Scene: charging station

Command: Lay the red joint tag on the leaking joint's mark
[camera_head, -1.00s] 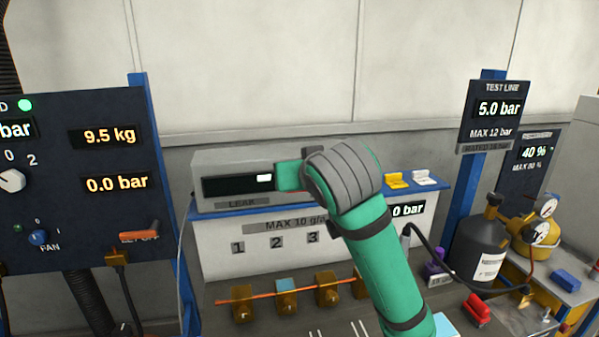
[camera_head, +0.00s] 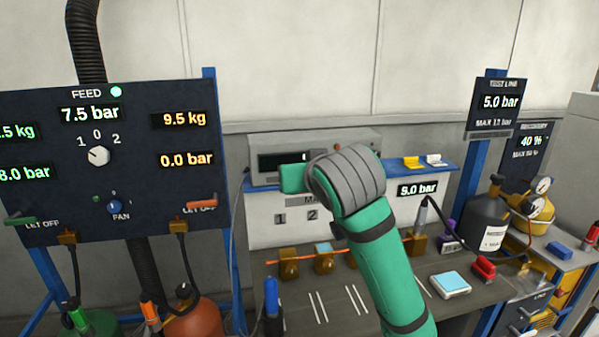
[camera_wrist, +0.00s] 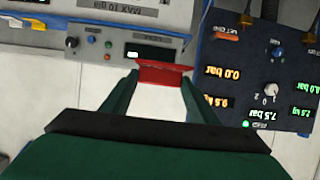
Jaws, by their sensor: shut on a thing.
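My gripper (camera_wrist: 160,78) is shut on the red joint tag (camera_wrist: 163,74), held between its fingertips in the wrist view. In the head view my wrist and forearm hide the fingertips and the tag. Brass joints stand on a copper pipe at the bench back: one at left (camera_head: 288,266), one with a light-blue top (camera_head: 323,260) beside it, and another partly behind my arm. Pairs of white lines (camera_head: 318,306) lie on the bench (camera_head: 300,322) in front. I cannot tell which joint leaks. The tag is up near the leak meter's level, apart from the bench.
The leak meter (camera_head: 262,175) sits on a blue shelf, with yellow (camera_head: 412,162) and white (camera_head: 434,160) tags to its right. A pale-blue pad (camera_head: 450,285) and a red object (camera_head: 484,268) lie at the bench's right. The feed panel (camera_head: 130,215) stands at left.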

